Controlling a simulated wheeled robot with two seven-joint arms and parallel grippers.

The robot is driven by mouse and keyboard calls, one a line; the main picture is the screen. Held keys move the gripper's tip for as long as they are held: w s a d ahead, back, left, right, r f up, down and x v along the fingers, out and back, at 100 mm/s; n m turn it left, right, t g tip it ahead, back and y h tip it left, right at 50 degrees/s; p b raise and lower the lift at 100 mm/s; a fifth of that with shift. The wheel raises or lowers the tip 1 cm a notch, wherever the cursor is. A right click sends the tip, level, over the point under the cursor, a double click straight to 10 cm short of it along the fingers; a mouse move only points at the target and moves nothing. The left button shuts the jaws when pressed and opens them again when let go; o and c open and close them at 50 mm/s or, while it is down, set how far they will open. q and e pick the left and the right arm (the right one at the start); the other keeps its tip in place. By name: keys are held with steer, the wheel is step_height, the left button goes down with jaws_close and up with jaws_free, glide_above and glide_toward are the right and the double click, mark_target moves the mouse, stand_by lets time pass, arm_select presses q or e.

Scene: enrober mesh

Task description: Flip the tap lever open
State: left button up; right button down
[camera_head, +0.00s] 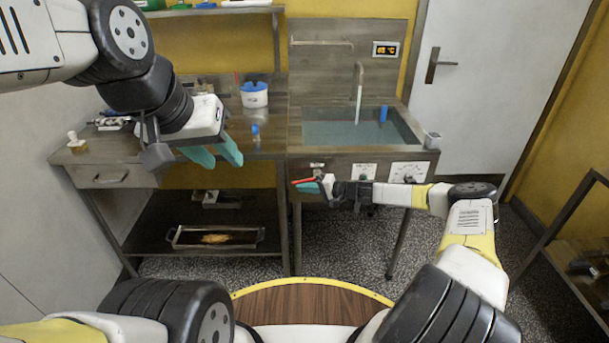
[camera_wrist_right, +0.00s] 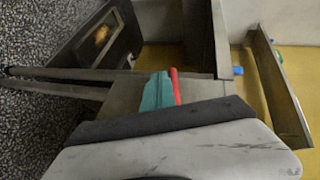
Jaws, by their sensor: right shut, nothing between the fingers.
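The tap lever (camera_head: 303,181) is a thin red bar at the left front of the sink unit (camera_head: 345,165), lying nearly level in the head view. My right gripper (camera_head: 313,188) has its teal fingers together, empty, right beside the lever and partly overlapping it in this view. In the right wrist view the red lever (camera_wrist_right: 176,86) shows along the edge of the teal fingers (camera_wrist_right: 158,92); I cannot tell whether they touch. The tap body is hidden behind the gripper. My left gripper (camera_head: 215,152) hangs over the left bench with its teal fingers apart and empty.
The sink basin (camera_head: 340,132) holds a blue item (camera_head: 383,114). Knobs and a dial (camera_head: 408,171) sit on its front, right of the lever. A blue-lidded white pot (camera_head: 254,94) stands on the left bench (camera_head: 160,140). A tray (camera_head: 215,237) lies on the lower shelf.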

steer(key=s+d+f, duration=0.5)
steer(key=d, duration=0.4)
steer(key=shift+d+f, duration=0.35)
steer(key=shift+f, duration=0.05)
steer(key=shift+r, duration=0.1)
